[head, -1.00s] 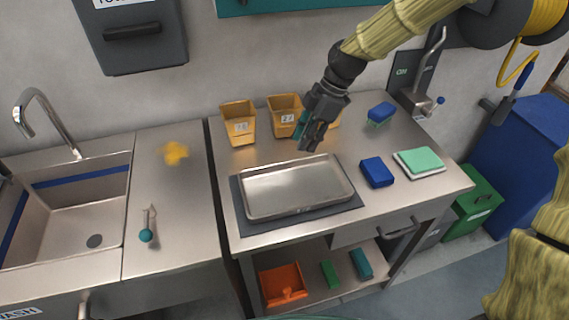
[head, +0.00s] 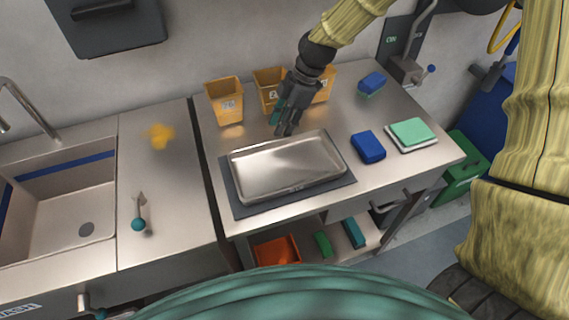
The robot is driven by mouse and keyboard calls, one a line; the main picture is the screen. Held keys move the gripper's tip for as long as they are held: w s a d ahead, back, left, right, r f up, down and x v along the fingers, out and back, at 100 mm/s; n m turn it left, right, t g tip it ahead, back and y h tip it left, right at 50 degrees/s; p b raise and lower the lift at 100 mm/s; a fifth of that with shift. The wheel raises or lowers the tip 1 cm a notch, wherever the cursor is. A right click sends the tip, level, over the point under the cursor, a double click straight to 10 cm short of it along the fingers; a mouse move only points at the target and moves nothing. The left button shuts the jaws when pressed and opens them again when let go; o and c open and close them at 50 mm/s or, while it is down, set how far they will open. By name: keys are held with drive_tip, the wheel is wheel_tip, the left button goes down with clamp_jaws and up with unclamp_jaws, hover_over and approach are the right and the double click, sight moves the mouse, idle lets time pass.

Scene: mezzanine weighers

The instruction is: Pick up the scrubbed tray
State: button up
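The tray (head: 286,168) is a shallow, shiny metal tray with a raised rim. It lies flat and empty on a dark mat (head: 240,208) on the steel bench. My gripper (head: 287,130) points down near the tray's far rim, in front of the yellow bins. Its fingers look close together in the head view, and I cannot tell whether they are apart. Nothing shows held in it. Whether it touches the rim cannot be made out.
Several yellow bins (head: 225,102) stand behind the tray. A blue block (head: 368,147) and a green-topped pad (head: 411,133) lie to its right. A blue-and-green sponge (head: 371,83) lies farther back. A sink (head: 62,210) is at left.

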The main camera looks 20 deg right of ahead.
sight(276, 141)
drive_tip(key=shift+s+a+f+p, duration=0.15)
drive_tip(key=shift+s+p, duration=0.1)
drive_tip(key=shift+s, duration=0.2)
drive_tip(key=shift+s+a+f+p, duration=0.1)
drive_tip(key=shift+s+p, duration=0.1)
drive_tip(key=shift+s, duration=0.2)
drive_tip(key=x, duration=0.1)
drive_tip(key=p+x, duration=0.1)
drive_tip(key=x, duration=0.1)
drive_tip(key=shift+w+f, duration=0.3)
drive_tip(key=shift+w, duration=0.1)
drive_tip(key=shift+s, duration=0.2)
drive_tip(key=shift+w, duration=0.1)
clamp_jaws()
